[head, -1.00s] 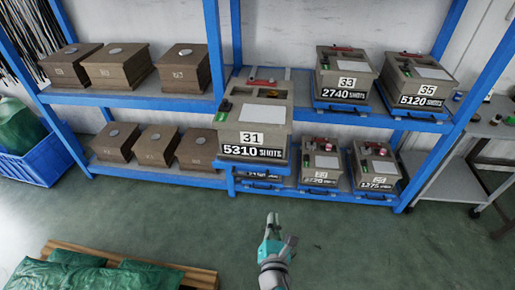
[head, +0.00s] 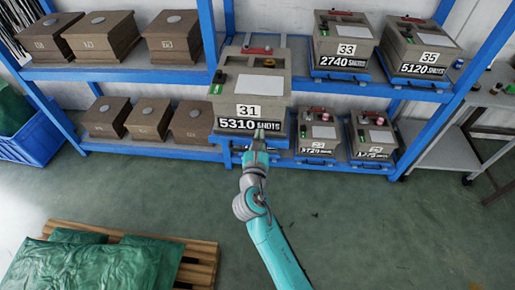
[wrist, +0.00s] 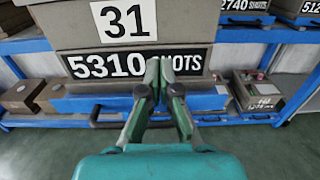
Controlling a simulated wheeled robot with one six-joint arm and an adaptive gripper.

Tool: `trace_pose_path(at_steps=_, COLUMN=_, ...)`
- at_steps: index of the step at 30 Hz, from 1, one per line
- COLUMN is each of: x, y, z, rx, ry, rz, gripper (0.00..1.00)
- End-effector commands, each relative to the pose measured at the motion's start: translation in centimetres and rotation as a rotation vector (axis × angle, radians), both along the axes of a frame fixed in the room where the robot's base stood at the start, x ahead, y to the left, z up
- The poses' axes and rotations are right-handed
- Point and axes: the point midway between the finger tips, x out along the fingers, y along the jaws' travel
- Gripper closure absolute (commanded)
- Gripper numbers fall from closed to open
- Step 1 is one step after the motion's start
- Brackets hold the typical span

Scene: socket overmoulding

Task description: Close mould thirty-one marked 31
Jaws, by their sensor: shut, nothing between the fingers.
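Mould 31 (head: 237,90) is a grey-brown box with a white "31" plate and a black "5310 SHOTS" plate on its front. It sticks out from the upper blue shelf, further forward than moulds 33 and 35. The wrist view shows its front face (wrist: 60,30) and the blue tray (wrist: 75,104) with a dark handle under it. My gripper (head: 258,134) is at the lower front of mould 31. In the wrist view my gripper (wrist: 160,75) is shut and empty, its fingertips over the "SHOTS" lettering. I cannot tell whether they touch the face.
Mould 33 (head: 342,42) and mould 35 (head: 418,48) sit further back on the upper shelf. Smaller moulds (head: 318,132) stand on the lower shelf. Brown boxes (head: 98,38) fill the left bays. A pallet (head: 198,262) with green sacks lies at the lower left. The floor before the rack is clear.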

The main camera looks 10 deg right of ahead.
Motion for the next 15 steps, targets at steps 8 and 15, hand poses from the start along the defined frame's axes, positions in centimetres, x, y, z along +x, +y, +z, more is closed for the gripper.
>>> trace_pose_path(at_steps=8, x=3.6, y=-1.2, z=0.1, rx=0.001, ry=-0.001, rz=0.000, gripper=1.00)
trace_pose_path(at_steps=15, x=4.4, y=-1.4, z=0.0, rx=0.000, ry=0.000, rz=0.001, gripper=1.00)
